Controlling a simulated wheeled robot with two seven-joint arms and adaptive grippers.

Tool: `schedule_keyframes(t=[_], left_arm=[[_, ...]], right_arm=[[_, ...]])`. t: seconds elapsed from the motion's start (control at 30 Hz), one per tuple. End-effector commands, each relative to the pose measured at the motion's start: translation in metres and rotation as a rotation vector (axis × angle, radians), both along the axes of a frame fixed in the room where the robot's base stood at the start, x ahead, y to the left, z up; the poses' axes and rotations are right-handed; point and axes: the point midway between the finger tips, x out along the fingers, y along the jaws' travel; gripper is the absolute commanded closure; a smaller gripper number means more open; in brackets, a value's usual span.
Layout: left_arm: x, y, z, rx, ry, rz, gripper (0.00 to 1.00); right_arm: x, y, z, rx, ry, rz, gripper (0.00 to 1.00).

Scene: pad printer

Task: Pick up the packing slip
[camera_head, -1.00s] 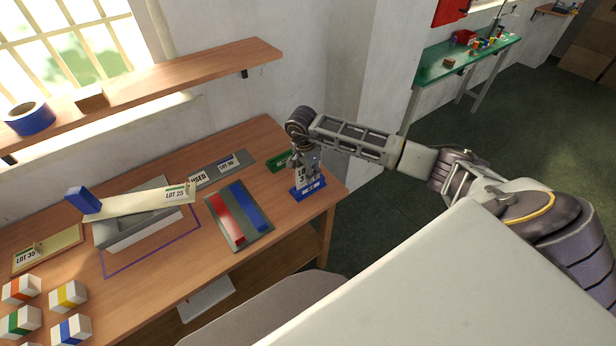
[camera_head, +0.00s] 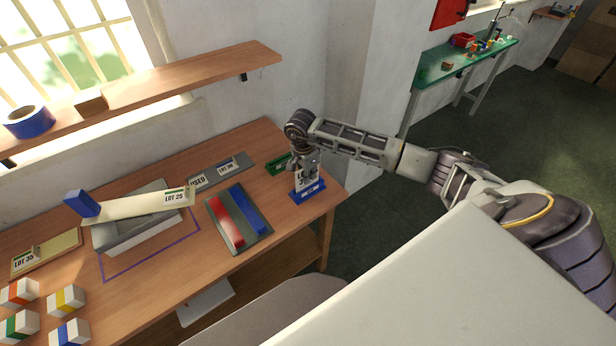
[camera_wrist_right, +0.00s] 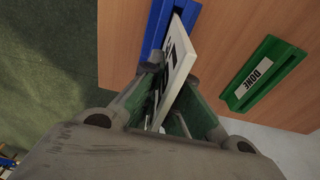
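The packing slip (camera_head: 307,181) is a white card with dark lettering, standing upright in a blue holder (camera_head: 308,194) at the table's right end. It also shows in the right wrist view (camera_wrist_right: 178,62), its lower part in the blue holder (camera_wrist_right: 156,28). My right gripper (camera_head: 307,168) is over the slip's top from above. In the right wrist view my right gripper (camera_wrist_right: 170,92) has a finger on each side of the slip, with a gap visible between the fingers. The gripper hides part of the slip. My left gripper is not in view.
A green holder marked DONE (camera_wrist_right: 262,72) lies close beside the blue holder. A grey mat with red and blue bars (camera_head: 239,216) lies to the left. A pad with a LOT 25 board (camera_head: 140,205) and several coloured boxes (camera_head: 67,300) stand further left.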

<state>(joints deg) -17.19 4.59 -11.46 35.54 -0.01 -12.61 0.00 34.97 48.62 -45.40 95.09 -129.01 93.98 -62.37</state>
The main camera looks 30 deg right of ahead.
Motion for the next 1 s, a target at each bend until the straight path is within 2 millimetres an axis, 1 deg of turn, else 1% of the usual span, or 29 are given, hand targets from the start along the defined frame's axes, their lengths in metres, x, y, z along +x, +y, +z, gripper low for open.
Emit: schedule_keyframes(t=[0.37,0.57,0.8,1.0], left_arm=[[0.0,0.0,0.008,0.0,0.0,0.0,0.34],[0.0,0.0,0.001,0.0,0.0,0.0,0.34],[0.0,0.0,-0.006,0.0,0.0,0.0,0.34],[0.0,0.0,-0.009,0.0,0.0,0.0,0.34]], right_arm=[[0.0,0.0,0.008,0.0,-0.001,0.0,1.0],[0.001,0.0,0.033,-0.001,-0.004,0.001,1.0],[0.001,0.0,0.072,0.0,-0.004,0.0,1.0],[0.001,0.0,0.094,0.0,-0.001,0.0,1.0]])
